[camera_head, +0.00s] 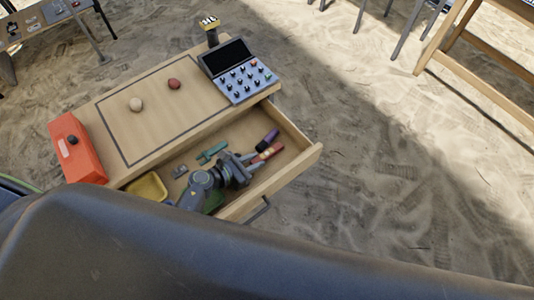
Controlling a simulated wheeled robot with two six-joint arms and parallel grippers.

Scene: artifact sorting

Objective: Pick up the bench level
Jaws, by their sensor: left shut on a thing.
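My left gripper (256,161) reaches down into the open drawer (296,163). Its fingers are shut on a small red bar with a yellowish part (268,153), which may be the bench level; its details are too small to be sure. The bar lies low, inside the drawer walls, and I cannot tell whether it touches the drawer floor. A dark purple cylinder (269,137) lies just beyond it. A teal tool (211,153) lies to the left of the gripper. My right gripper is not in view.
The drawer also holds a small grey part (180,171), a yellow tray (148,187) and a green thing (213,202) partly behind my arm. On the tabletop (150,125) are a red box (77,148), two round stones and a button console (238,72). Sandy ground lies right.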

